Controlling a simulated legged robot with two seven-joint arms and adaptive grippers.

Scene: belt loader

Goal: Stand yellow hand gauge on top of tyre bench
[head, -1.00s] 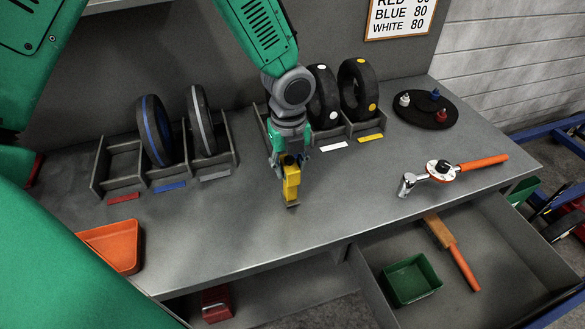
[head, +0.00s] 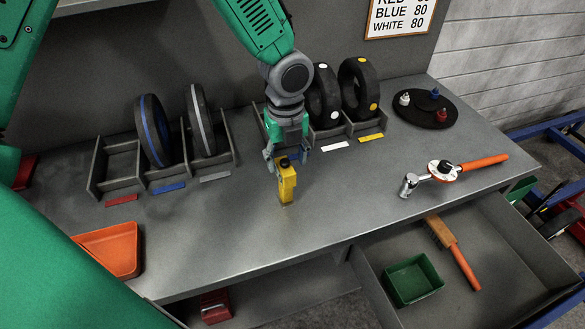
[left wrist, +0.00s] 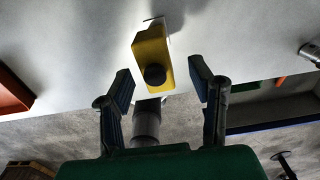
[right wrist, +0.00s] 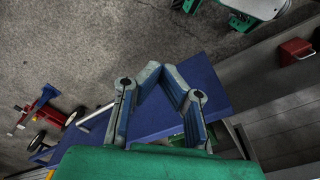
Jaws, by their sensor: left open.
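The yellow hand gauge (head: 287,183) stands upright on the grey tyre bench (head: 235,225), near its front edge. It has a black round knob on top. My left gripper (head: 287,157) is open just above and behind it. In the left wrist view the gauge (left wrist: 152,52) shows beyond and between the spread fingertips (left wrist: 161,80), with a gap on both sides. My right gripper (right wrist: 161,70) shows only in its own wrist view, fingertips together, with nothing seen between them.
Tyres stand in racks at the back, including a blue-striped one (head: 153,130) and a yellow-dotted one (head: 360,87). An orange tray (head: 110,249) lies left. A ratchet (head: 452,169) lies right. The open drawer holds a green bin (head: 412,280) and a brush (head: 452,250).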

